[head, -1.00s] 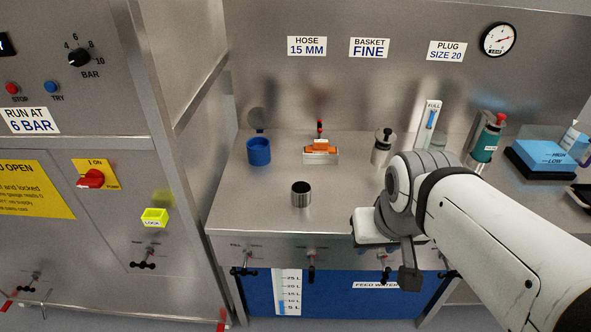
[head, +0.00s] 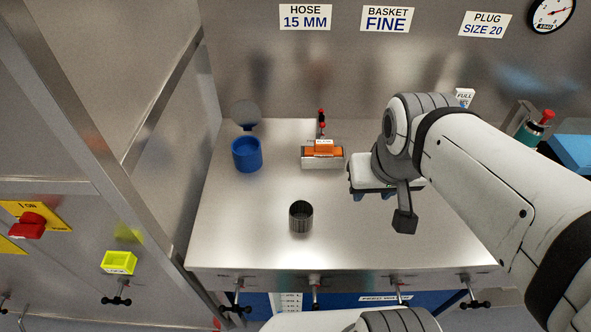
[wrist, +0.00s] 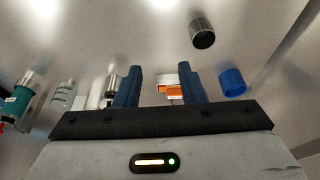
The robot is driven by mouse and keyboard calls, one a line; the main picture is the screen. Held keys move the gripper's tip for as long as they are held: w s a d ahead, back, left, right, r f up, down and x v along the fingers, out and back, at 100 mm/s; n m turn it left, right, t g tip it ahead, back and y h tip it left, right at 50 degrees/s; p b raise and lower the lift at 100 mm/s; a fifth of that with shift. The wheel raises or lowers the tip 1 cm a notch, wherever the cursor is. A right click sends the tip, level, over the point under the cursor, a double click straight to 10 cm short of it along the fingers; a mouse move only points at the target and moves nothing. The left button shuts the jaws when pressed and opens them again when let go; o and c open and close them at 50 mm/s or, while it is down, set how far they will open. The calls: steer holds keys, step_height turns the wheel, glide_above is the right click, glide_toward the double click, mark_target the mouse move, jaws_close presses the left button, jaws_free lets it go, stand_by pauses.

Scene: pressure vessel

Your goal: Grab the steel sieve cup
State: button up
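The steel sieve cup (head: 301,218) is a small ribbed dark-steel cup standing upright on the steel worktop, left of my gripper in the head view. It also shows in the wrist view (wrist: 202,33), beyond and right of my fingers. My gripper (head: 373,196) hangs over the worktop, apart from the cup. In the wrist view its two blue fingers (wrist: 158,72) are spread with an empty gap between them. In the head view the fingers are mostly hidden under the wrist.
A blue cup with a raised lid (head: 247,154) stands at the back left. A steel block with an orange top (head: 322,156) sits behind the cup. A yellow lock box (head: 118,262) is on the left panel. The worktop around the cup is clear.

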mark_target(301, 210)
steer(key=shift+s+d, duration=0.1)
steer(key=shift+s, duration=0.05)
steer(key=shift+o, duration=0.8)
steer(key=o, duration=0.7)
steer(key=w+a+f+b, duration=0.2)
steer(key=w+a+f+n+g+b, duration=0.1)
steer(key=w+f+b, duration=0.1)
steer(key=w+f, duration=0.1)
steer(key=w+a+f+n+g+b, duration=0.1)
steer(key=w+a+f, duration=0.1)
steer(key=w+f, duration=0.1)
steer(key=shift+w+a+f+b, duration=0.1)
steer(key=shift+a+f+b, duration=0.05)
steer(key=shift+a+b, duration=0.2)
steer(key=shift+o, duration=0.6)
steer(key=w+a+f+n+g+b, duration=0.1)
steer(key=w+a+f+n+b, duration=0.1)
steer(key=w+a+f, duration=0.3)
step_height(301, 210, down, 3)
steer(key=shift+a+b, duration=0.6)
steer(key=shift+a, duration=0.25)
steer(key=shift+s+d+f, duration=0.1)
steer(key=shift+d+f, duration=0.1)
steer(key=shift+f, duration=1.7)
steer(key=shift+d+f, duration=0.2)
steer(key=shift+f, duration=1.7)
